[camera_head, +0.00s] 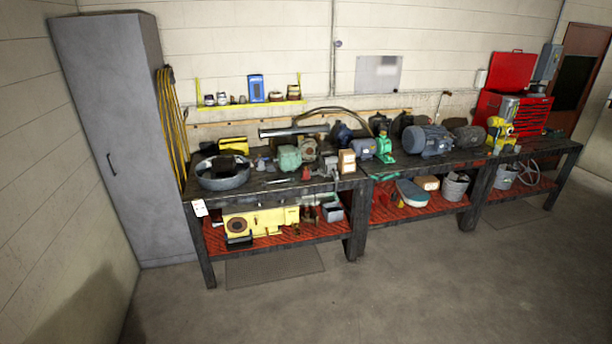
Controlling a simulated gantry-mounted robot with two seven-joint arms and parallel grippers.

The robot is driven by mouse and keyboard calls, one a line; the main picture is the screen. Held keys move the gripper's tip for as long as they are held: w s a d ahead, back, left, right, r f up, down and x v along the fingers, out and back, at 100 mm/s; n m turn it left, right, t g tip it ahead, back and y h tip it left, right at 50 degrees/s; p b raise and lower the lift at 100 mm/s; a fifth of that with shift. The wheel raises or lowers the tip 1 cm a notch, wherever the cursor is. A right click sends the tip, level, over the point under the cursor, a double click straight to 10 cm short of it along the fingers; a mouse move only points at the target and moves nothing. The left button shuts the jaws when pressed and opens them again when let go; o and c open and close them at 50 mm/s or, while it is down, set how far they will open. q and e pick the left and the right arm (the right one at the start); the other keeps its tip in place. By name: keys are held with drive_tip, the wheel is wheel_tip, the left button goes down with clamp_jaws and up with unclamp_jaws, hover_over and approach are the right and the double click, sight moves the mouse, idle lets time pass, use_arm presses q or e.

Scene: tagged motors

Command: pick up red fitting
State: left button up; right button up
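A small red piece (306,173), which may be the red fitting, stands on the dark workbench (262,187). It is just right of and below a green motor (290,157), and left of a small cream box (347,161). It is too small and far off to make out its shape. Neither of my grippers shows in the head view.
A round metal pan (222,183) sits at the bench's left end. Blue motors, including a large one (428,140), stand further right. A red tool chest (510,108) is at the far right, a grey locker (112,140) at left. The floor in front is clear.

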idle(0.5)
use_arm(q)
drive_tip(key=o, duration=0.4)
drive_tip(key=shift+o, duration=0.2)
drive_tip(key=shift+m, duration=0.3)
